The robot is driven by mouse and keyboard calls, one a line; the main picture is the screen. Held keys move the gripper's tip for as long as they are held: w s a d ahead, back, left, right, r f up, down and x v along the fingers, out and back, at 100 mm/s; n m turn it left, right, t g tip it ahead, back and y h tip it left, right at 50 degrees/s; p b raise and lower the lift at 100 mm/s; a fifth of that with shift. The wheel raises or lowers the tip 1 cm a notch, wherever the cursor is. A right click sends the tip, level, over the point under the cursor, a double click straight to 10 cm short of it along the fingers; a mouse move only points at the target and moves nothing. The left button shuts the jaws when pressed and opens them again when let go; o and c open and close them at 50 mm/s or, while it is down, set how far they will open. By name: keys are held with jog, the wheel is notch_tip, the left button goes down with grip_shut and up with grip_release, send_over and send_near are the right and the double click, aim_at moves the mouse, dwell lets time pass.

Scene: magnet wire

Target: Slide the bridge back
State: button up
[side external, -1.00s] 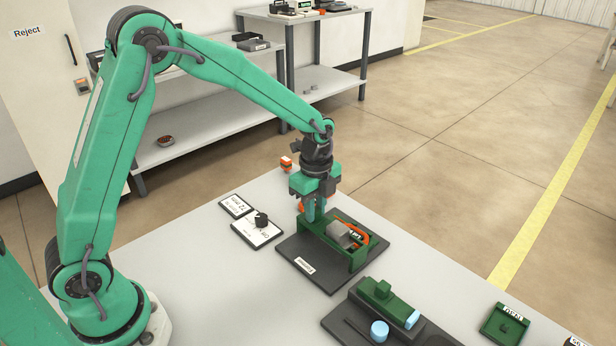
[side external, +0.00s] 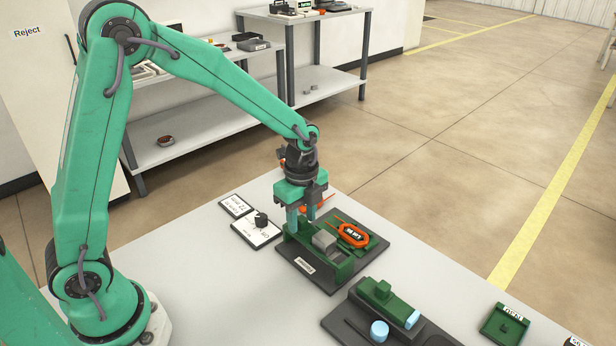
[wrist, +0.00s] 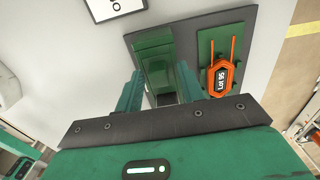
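The green bridge (side external: 343,269), with a grey block (side external: 324,240) on it, sits on the left part of a dark base plate (side external: 376,226). An orange coil (side external: 353,235) with a white label lies uncovered on a green bed to its right. Its two wire ends point away. The coil also shows in the wrist view (wrist: 222,76), with a gap between it and the bridge (wrist: 153,50). My gripper (side external: 301,224) reaches down at the bridge's far left end. In the wrist view its fingers (wrist: 160,82) stand on either side of the bridge and look closed on it; the contact is partly hidden.
A second dark plate with a green fixture (side external: 378,295) and a light blue cylinder (side external: 379,331) stands in front. A small green tray (side external: 504,324) is at the right. Bare table lies between.

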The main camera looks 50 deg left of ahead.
jog(key=shift+r, duration=0.1)
jog(key=shift+r, duration=3.1)
jog(key=shift+r, duration=0.1)
jog(key=shift+s+a+r+n, duration=0.15)
jog(key=shift+s+r+n, duration=0.15)
jog(key=shift+r+n, duration=0.15)
jog(key=s+a+r+n+t, duration=0.2)
jog(key=s+r+n, duration=0.3)
jog(key=s+n, duration=0.3)
jog(key=s+a+r+n+t, duration=0.2)
jog(key=s+r+n, duration=0.3)
jog(key=s+n, duration=0.4)
jog(key=shift+s+a+t, duration=0.3)
jog(key=shift+a+t, duration=0.05)
jog(key=shift+t, duration=0.45)
